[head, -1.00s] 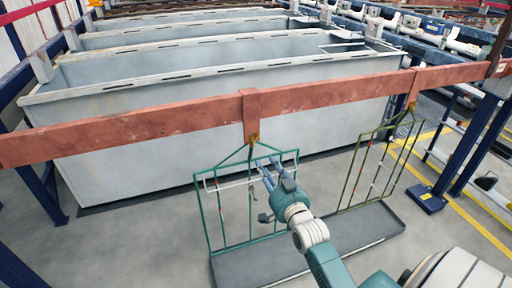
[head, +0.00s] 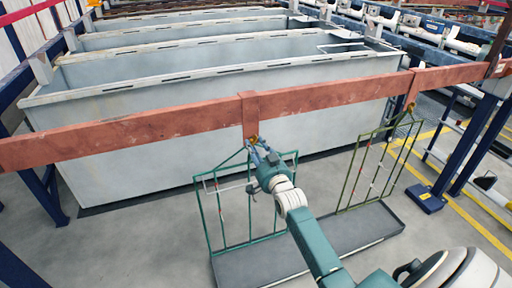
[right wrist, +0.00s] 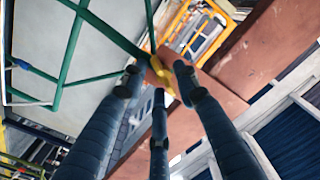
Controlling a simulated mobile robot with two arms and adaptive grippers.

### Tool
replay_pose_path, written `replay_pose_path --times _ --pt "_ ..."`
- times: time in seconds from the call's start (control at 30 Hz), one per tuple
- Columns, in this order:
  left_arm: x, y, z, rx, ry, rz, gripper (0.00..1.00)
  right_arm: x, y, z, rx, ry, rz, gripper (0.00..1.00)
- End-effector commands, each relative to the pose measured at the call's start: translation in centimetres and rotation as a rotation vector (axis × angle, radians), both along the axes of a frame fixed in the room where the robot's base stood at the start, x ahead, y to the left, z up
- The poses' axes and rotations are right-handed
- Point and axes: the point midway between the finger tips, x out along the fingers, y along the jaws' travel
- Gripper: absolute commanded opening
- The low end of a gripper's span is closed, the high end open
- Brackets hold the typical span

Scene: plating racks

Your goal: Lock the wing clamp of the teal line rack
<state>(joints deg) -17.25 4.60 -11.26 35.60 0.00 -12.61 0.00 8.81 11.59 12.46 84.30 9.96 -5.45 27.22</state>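The teal line rack (head: 203,212) hangs from the red-brown beam (head: 170,127) at the middle of the head view. Its yellow wing clamp (head: 252,140) is at the top, against the beam. The clamp also shows as a yellow piece in the right wrist view (right wrist: 158,68), where the teal bars meet. My right gripper (head: 260,149) is just below the clamp, fingers pointing up at it. In the right wrist view its fingers (right wrist: 158,86) are spread apart, with the clamp beyond their tips. I cannot tell whether they touch it. My left gripper is out of view.
A second, olive-green rack (head: 353,180) hangs from the beam on the right. A grey tray (head: 235,268) lies on the floor under both racks. Large grey tanks (head: 130,165) stand behind the beam. A blue post (head: 470,150) stands at the right.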

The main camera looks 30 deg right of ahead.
Motion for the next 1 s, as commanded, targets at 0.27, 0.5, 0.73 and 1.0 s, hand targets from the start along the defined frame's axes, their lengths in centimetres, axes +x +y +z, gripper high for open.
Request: replay_pose_path --times 0.27,0.5,0.73,1.0 --pt "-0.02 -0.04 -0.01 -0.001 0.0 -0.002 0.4 -0.03 0.01 -0.02 -0.001 0.0 0.0 0.02" --pt "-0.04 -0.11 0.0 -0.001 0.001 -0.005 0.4 -0.05 0.02 -0.03 -0.004 0.002 0.0 0.0" --pt "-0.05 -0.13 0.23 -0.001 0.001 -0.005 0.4 -0.05 -0.01 0.04 -0.063 0.016 0.0 0.0" --pt "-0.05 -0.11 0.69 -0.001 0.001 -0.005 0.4 -0.06 -0.07 0.07 -0.23 0.055 0.0 0.0"
